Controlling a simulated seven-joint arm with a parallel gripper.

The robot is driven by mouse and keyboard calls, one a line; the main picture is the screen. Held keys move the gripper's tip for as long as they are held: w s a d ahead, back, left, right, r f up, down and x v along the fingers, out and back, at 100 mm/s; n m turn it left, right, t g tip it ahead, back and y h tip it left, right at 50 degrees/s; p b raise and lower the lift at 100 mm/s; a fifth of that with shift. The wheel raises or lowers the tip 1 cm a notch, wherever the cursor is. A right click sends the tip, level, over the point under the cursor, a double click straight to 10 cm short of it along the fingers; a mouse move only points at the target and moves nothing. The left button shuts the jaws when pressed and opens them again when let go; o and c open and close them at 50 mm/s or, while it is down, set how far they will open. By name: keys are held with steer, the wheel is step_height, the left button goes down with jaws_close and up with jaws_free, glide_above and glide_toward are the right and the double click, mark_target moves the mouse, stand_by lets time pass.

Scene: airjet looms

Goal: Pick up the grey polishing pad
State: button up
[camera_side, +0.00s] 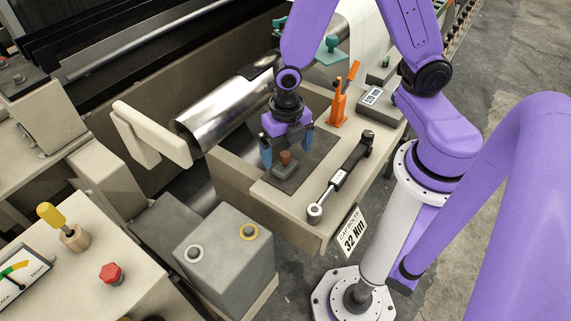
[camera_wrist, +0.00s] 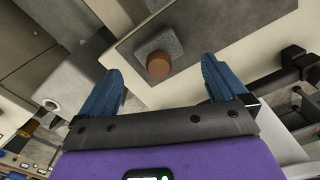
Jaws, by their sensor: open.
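The grey polishing pad (camera_side: 284,172) is a small grey block with a brown knob on top. It sits on a dark mat (camera_side: 302,163) on the beige machine top. In the wrist view the pad (camera_wrist: 172,43) shows ahead of the fingertips, between their lines, with its brown knob towards me. My gripper (camera_side: 286,150) is open, with blue fingers pointing down just above and around the pad's area. In the wrist view my gripper (camera_wrist: 162,80) has its two blue fingers wide apart with nothing between them. I cannot tell the exact height above the pad.
A torque wrench (camera_side: 342,177) lies on the machine top right of the mat. An orange upright tool (camera_side: 344,97) and a grey display box (camera_side: 375,101) stand behind it. A shiny metal roller (camera_side: 215,112) lies at the left. A grey button box (camera_side: 225,250) stands in front.

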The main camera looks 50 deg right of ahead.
mark_target(286, 154)
steer(key=shift+w+f, duration=0.2)
steer(key=shift+f, duration=2.1)
steer(key=c, duration=1.1)
steer(key=shift+o, duration=0.2)
steer(key=shift+r, duration=0.1)
